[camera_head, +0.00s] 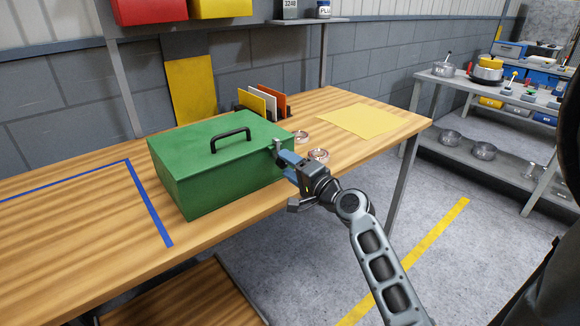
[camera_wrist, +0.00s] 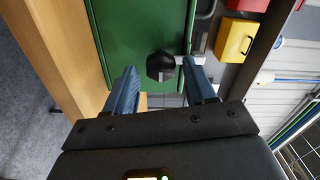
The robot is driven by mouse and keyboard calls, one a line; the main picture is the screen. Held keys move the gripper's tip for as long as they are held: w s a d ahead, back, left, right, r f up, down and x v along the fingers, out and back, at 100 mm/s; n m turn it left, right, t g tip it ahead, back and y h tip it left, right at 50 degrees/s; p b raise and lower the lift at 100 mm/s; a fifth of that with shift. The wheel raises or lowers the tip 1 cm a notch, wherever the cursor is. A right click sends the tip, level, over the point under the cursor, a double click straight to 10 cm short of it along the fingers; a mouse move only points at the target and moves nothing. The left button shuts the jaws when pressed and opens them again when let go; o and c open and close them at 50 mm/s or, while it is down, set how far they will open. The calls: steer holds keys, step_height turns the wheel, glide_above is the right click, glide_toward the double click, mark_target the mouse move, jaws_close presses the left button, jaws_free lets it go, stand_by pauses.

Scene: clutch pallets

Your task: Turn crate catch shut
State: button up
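The green crate (camera_head: 222,160) sits shut on the wooden table, with a black handle (camera_head: 230,139) on its lid. Its catch (camera_head: 277,146) is on the right end, partly hidden by my gripper (camera_head: 286,158). In the wrist view, the catch's dark knob (camera_wrist: 160,67) shows in front of the green crate wall (camera_wrist: 128,30), with a grey metal piece beside it. My gripper's two blue fingers are apart, one on each side of the knob, with small gaps visible. I cannot tell how deep the knob lies between them.
Two small metallic round items (camera_head: 318,155) lie on the table right of the crate. A file rack (camera_head: 262,104) stands behind it, and a yellow sheet (camera_head: 362,121) lies at the right. Blue tape (camera_head: 150,205) marks the clear left part of the table.

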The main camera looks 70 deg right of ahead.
steer(key=shift+o, duration=0.4)
steer(key=shift+s, duration=0.1)
steer(key=shift+s+a, duration=0.2)
steer(key=shift+s, duration=0.1)
steer(key=b+v, duration=0.2)
steer(key=v, duration=0.5)
